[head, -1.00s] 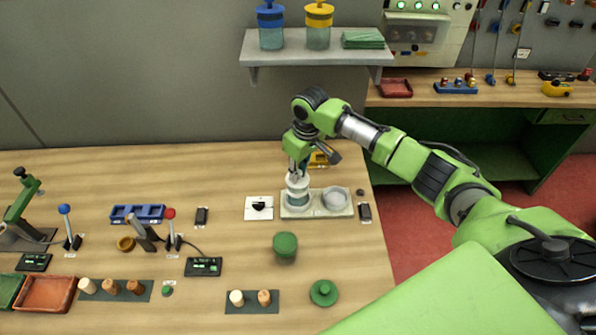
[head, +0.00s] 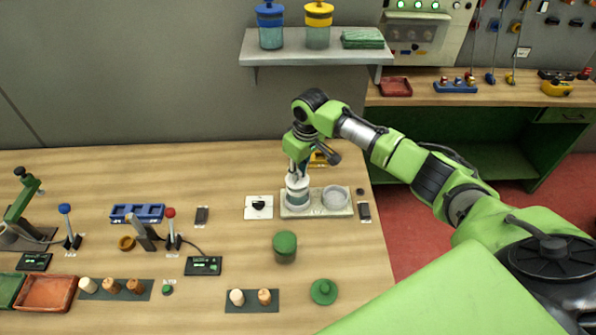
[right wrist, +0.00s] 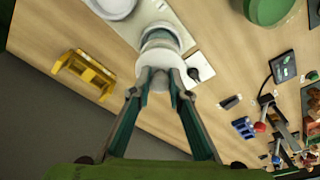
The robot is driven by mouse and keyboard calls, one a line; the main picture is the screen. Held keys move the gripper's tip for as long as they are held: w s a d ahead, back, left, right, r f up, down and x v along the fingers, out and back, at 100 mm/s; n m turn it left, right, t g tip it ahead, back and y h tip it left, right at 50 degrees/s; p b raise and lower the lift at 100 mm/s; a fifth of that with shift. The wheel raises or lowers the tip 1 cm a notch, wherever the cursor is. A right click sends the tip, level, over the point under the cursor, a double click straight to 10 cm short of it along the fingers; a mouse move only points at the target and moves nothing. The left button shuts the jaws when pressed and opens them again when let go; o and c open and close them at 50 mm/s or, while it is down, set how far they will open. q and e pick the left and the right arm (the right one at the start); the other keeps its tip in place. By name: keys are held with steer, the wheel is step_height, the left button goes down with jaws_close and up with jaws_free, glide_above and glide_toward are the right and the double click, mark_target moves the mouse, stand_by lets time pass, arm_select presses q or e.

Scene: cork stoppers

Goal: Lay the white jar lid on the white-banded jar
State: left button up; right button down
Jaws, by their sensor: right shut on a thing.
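My right gripper (head: 298,170) points down and is shut on the white jar lid (head: 297,182). The white-banded jar (head: 297,198) stands upright directly below the lid, on the left place of a pale two-place stand. The lid appears down at the jar's mouth, with no clear gap in the head view. In the right wrist view my right gripper (right wrist: 159,77) has its fingertips on the white lid (right wrist: 155,58), and part of the jar (right wrist: 160,36) shows beyond it. The exact contact at the rim is hidden. My left gripper is not in view.
The stand's right place (head: 336,199) is an empty round dish. A white plate with a black knob (head: 259,206) lies left of the stand. A green-lidded jar (head: 285,247) and a loose green lid (head: 323,291) are nearer the front. A shelf (head: 310,55) hangs behind.

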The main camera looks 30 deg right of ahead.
steer(key=shift+f, duration=0.2)
stand_by(0.6)
steer(key=c, duration=1.8)
jaws_free()
steer(key=shift+r, duration=0.1)
steer(key=shift+r, duration=3.45)
